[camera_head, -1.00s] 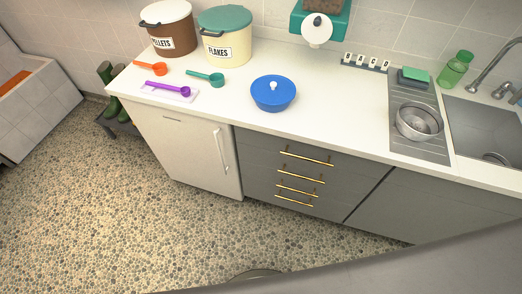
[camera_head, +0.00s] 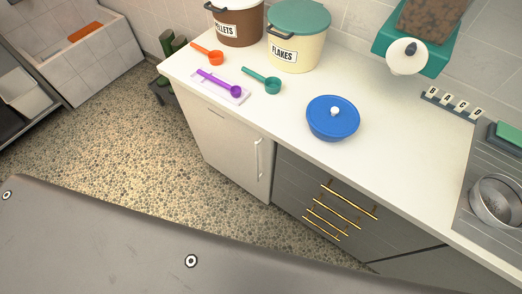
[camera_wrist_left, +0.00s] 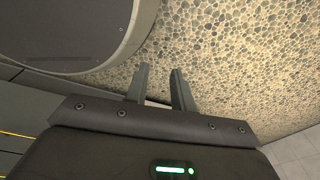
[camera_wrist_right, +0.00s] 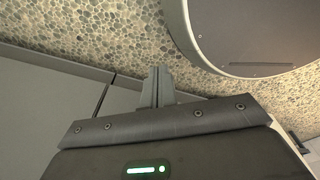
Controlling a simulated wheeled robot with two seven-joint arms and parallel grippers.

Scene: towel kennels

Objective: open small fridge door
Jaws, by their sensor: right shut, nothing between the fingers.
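The small fridge (camera_head: 228,150) is a cream-white unit under the counter's left part. Its door is shut, and its vertical handle (camera_head: 259,158) is at the door's right edge. Neither gripper shows in the head view. In the left wrist view my left gripper (camera_wrist_left: 161,72) has its two fingers apart, with pebbled floor and nothing held between them. In the right wrist view my right gripper (camera_wrist_right: 158,72) has its fingers together and empty, near grey panels. Both grippers are away from the fridge handle.
Grey drawers (camera_head: 325,205) with gold handles stand right of the fridge. The counter (camera_head: 300,70) holds a blue lidded bowl (camera_head: 333,118), scoops, and pellets (camera_head: 236,25) and flakes (camera_head: 297,40) bins. Pebbled floor (camera_head: 130,150) is open in front. Boots (camera_head: 172,45) stand left of the fridge.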

